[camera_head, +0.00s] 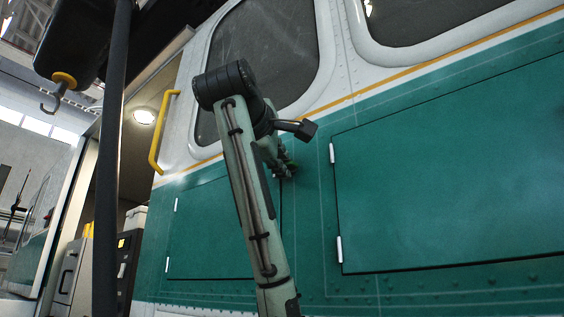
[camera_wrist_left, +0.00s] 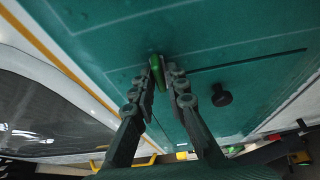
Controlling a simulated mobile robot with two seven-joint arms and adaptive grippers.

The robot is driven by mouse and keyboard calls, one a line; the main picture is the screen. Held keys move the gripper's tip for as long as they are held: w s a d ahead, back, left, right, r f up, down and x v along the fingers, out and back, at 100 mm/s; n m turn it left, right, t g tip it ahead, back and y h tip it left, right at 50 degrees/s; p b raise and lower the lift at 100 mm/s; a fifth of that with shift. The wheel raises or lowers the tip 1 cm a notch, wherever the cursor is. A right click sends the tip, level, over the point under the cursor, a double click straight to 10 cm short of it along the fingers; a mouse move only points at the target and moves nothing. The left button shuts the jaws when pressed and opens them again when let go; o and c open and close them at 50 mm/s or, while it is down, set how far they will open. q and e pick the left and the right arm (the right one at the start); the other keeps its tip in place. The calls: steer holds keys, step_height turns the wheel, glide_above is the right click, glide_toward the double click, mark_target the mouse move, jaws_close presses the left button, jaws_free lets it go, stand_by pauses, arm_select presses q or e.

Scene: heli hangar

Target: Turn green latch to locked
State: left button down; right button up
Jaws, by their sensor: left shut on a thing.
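The green latch (camera_wrist_left: 157,71) is on the teal side of the helicopter. In the left wrist view it stands between the two fingertips of my left gripper (camera_wrist_left: 162,80), which is shut on it. In the head view my left gripper (camera_head: 286,168) reaches the teal panel near the right edge of the left hatch (camera_head: 212,225). The latch is mostly hidden there by the fingers and arm. I cannot read whether it sits at locked. My right gripper is not in view.
A black knob (camera_wrist_left: 221,95) sticks out of the panel beside the gripper in the wrist view. A larger hatch (camera_head: 440,170) with white hinges is at the right. A yellow handle (camera_head: 163,133) borders the open doorway at the left, and a dark hook block hangs above.

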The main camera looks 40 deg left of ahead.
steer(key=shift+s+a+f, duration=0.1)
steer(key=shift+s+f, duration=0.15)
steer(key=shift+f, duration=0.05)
arm_select(q)
steer(key=c, duration=1.6)
jaws_free()
steer(key=shift+c, duration=0.2)
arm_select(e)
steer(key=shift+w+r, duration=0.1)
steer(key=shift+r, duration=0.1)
arm_select(q)
steer(key=v, duration=1.2)
steer(key=shift+r, duration=0.1)
